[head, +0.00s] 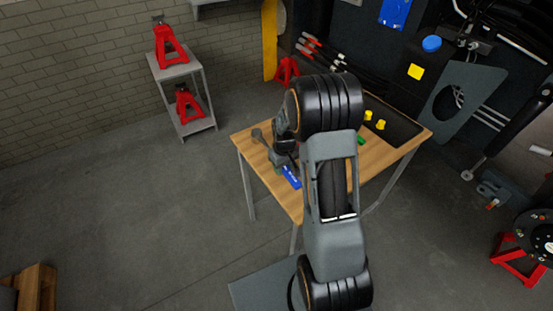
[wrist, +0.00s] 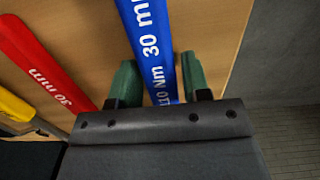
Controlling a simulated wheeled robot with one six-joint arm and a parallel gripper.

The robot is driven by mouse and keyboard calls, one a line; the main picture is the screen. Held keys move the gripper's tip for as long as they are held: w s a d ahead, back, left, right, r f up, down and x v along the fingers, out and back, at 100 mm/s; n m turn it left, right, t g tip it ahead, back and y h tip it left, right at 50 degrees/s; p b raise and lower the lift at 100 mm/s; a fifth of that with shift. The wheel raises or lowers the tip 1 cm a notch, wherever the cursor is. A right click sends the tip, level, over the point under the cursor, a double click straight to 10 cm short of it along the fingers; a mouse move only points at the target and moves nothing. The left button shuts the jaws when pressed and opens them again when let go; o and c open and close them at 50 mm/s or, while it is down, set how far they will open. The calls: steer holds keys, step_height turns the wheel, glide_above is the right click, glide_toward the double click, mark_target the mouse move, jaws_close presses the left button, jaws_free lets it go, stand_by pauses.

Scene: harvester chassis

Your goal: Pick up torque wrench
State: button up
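A blue wrench handle (wrist: 154,45) marked "30 mm" and "10 Nm" lies over the wooden table in the wrist view. Its blue part also shows in the head view (head: 291,177), near the table's front-left edge. My gripper (wrist: 160,82) has green fingers, one on each side of the blue handle. The fingers look open, with a narrow gap on the left and a smaller one on the right. The handle's near end is hidden behind the gripper body. In the head view my arm hides much of the table.
A red handle (wrist: 45,62) marked "30 mm" and a yellow handle (wrist: 14,107) lie left of the blue one. The wooden table (head: 256,166) also bears a black tray (head: 400,128) with yellow pieces (head: 380,125). Open floor lies left of the table.

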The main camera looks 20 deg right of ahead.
jaws_close()
steer(key=shift+r, duration=0.1)
stand_by(0.3)
steer(key=shift+w+r, duration=0.1)
steer(key=shift+r, duration=0.4)
step_height(320, 180, up, 3)
steer(key=shift+f, duration=0.2)
steer(key=s+r, duration=0.5)
steer(key=shift+d+r, duration=0.1)
steer(key=s+r, duration=0.4)
steer(key=s, duration=0.5)
steer(key=shift+b, duration=0.35)
steer(key=shift+s+d, duration=0.1)
